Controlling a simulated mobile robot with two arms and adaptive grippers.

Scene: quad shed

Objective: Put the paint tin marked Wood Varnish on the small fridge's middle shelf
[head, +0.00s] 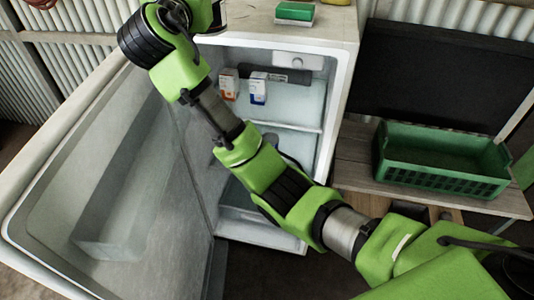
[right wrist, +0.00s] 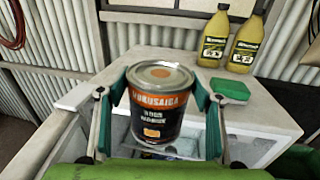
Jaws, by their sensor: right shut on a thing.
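A shelf edge (head: 300,127) shows inside; my right arm hides much of the lower interior. My left gripper is not in view.
Two small boxes (head: 229,84) (head: 258,87) stand inside the fridge's upper part. A green sponge (right wrist: 230,90) and two yellow bottles (right wrist: 214,38) (right wrist: 246,44) are on its top. A green crate (head: 440,172) sits on a wooden bench (head: 352,160) at right.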

